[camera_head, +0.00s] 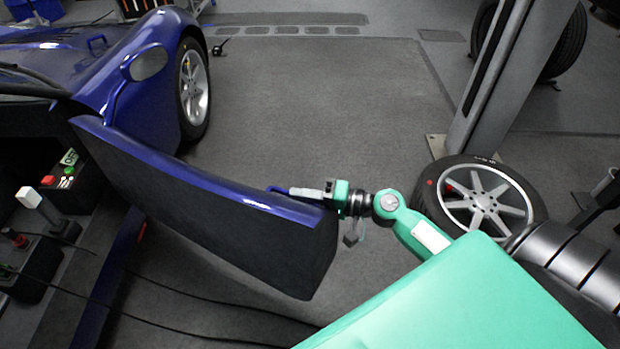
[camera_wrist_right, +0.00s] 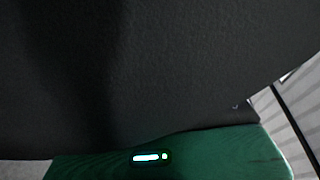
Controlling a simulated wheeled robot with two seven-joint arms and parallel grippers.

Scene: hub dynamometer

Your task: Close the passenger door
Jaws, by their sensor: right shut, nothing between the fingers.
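The passenger door (camera_head: 210,205) stands open, swung out from the blue car (camera_head: 75,65). Its dark inner panel faces the head camera and its blue top edge runs from the car to the free end. My right gripper (camera_head: 284,190) is at the door's top edge near the free end, its fingers shut and empty. The lower part of the gripper is partly hidden by the door, and I cannot tell whether it touches. In the right wrist view, a dark surface, likely the door (camera_wrist_right: 150,70), fills most of the picture at close range. My left gripper is not in view.
A loose wheel (camera_head: 480,200) lies by a grey lift post (camera_head: 495,85) on the right. The car's sill (camera_head: 108,280) and a control box with buttons (camera_head: 65,180) are at left. Cables (camera_head: 190,297) run below the door. The floor (camera_head: 310,110) beyond the door is clear.

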